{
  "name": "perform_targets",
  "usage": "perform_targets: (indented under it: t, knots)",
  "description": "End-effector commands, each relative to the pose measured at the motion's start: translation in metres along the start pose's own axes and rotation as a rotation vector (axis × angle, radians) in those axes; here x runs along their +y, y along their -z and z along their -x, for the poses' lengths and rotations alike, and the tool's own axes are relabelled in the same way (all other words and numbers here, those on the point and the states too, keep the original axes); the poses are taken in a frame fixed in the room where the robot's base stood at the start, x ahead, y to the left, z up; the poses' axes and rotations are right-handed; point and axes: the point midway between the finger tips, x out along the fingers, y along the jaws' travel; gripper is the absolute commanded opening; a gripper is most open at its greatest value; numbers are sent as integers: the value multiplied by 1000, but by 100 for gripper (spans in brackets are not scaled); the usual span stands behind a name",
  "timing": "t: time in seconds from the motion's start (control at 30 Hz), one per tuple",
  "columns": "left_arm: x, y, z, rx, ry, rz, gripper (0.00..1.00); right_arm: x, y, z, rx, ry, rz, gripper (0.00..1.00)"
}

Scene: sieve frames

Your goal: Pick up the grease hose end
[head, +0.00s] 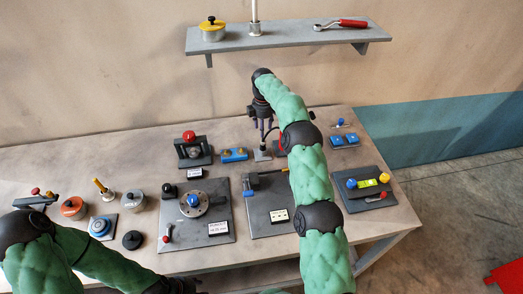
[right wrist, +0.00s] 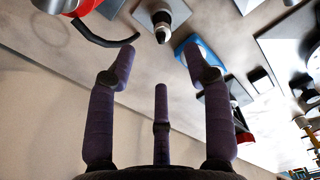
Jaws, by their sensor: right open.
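A black curved hose (right wrist: 105,41) comes from a red body (right wrist: 88,6) at the top left of the right wrist view. Its tip lies in the picture near a metal fitting (right wrist: 162,32) on a small grey plate; I cannot tell if they touch. In the head view the hose and this plate (head: 262,155) are small, beside my right arm. My right gripper (head: 264,131) points down above them. Its fingers stand apart and empty in the right wrist view (right wrist: 158,62), with the fitting beyond them.
A blue block (head: 234,155) lies just left of the plate, and a clamp-like stand (head: 192,150) further left. A grey board with a round flange (head: 195,204) and a board with a level (head: 368,183) lie nearer. The shelf (head: 285,36) hangs on the wall behind.

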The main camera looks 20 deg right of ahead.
Motion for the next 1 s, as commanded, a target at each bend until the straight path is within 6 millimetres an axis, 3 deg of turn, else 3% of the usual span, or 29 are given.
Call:
perform_targets:
  t: [0.4,0.67,1.0]
  knots:
    - [0,0,-1,0,0,0,40,-1,0,-49,-1,3,0,51]
    - [0,0,0,0,0,0,40,-2,0,-66,-1,3,-1,51]
    - [1,0,2,0,0,0,40,-4,0,-107,-1,0,-1,51]
